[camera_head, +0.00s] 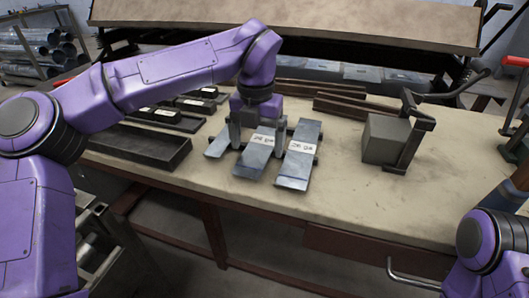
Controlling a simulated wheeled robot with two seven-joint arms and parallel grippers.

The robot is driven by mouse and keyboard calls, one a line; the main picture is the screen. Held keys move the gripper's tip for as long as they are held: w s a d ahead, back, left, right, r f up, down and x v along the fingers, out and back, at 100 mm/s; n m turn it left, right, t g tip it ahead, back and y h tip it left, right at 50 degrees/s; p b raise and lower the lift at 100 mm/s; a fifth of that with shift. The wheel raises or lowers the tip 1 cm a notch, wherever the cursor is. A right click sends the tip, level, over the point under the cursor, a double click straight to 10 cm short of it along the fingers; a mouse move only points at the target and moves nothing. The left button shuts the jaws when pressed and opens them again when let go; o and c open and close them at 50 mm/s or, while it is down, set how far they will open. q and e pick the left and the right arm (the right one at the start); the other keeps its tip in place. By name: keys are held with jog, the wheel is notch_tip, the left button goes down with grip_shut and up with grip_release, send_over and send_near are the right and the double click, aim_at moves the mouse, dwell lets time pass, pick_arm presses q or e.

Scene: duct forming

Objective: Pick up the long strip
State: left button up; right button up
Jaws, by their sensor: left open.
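Three flat grey metal strips lie side by side on the table: a left strip (216,147), a middle strip (254,160) and a right strip (298,162). The middle and right strips carry white labels too small to read clearly. The right strip looks the longest, but the left and middle ones are partly hidden. My left gripper (257,140) points down over the middle strip, open, with a finger toward each side of it. I cannot tell whether the fingers touch the strip. My right gripper is out of view.
A black tray (135,148) and dark blocks (195,104) lie left of the strips. A grey block (386,139) with a dark clamp-like frame (413,143) stands to the right. Dark bars (340,107) lie behind. The table (345,205) is clear at front right.

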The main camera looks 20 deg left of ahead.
pick_arm(q)
jog(key=shift+s, duration=0.35)
jog(key=shift+c, duration=0.9)
jog(key=c, duration=1)
